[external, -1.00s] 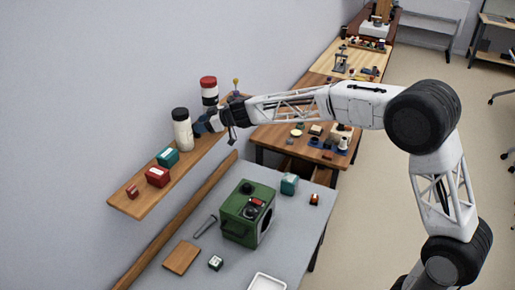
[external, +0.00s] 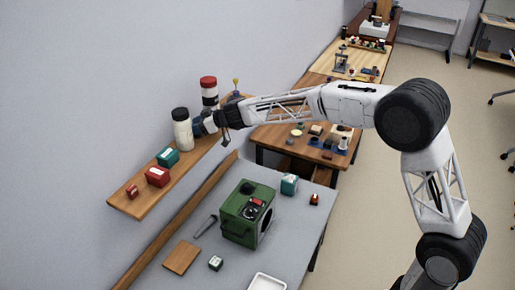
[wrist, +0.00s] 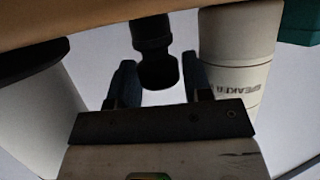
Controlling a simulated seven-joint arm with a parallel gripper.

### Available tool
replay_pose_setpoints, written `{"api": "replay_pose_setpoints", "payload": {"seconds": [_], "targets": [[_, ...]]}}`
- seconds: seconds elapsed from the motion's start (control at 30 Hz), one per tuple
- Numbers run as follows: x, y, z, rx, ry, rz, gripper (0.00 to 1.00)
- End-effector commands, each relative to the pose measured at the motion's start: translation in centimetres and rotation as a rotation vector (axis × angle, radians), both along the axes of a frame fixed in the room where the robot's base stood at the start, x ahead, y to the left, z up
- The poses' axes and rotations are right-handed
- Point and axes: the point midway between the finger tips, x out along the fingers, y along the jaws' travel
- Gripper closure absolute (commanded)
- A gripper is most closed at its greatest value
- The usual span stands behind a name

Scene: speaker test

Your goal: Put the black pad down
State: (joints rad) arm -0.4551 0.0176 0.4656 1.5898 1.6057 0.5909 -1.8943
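A black post-like thing (wrist: 155,50) with a rounded end shows in the wrist view between my fingers; it may be the black pad, but I cannot tell for sure. Its far end meets the wooden shelf (wrist: 90,20). My gripper (wrist: 158,80) has its two fingers apart, one on each side of it, with what look like narrow gaps. In the external view my gripper (external: 203,124) is low over the shelf, between the white bottle with a black lid (external: 182,132) and the red-lidded bottle (external: 209,92). The black thing cannot be made out there.
A teal box (external: 168,157) and red box (external: 157,176) stand on the shelf's near part. Below, a green device (external: 247,212), a wooden block (external: 181,258) and a white tray (external: 267,282) are on the grey table (external: 285,240). The bottles stand close to my gripper.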

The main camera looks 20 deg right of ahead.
Motion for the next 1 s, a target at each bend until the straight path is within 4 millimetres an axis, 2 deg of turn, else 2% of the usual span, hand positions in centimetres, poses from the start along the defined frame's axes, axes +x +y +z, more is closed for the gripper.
{"api": "replay_pose_setpoints", "payload": {"seconds": [0.03, 0.2, 0.27, 0.63, 0.97, 1.0], "targets": [[0.0, 0.0, 0.0, 0.000, 0.000, 0.000, 0.63], [0.0, 0.0, 0.0, 0.000, 0.000, 0.000, 0.89], [0.0, 0.0, 0.0, 0.000, 0.000, 0.000, 0.93], [0.0, 0.0, 0.5, 0.001, 0.000, 0.000, 0.93], [-0.1, -0.1, 3.8, 0.000, -0.001, 0.000, 0.93], [-0.5, -0.3, 3.6, 0.000, 0.000, 0.000, 0.93]]}}
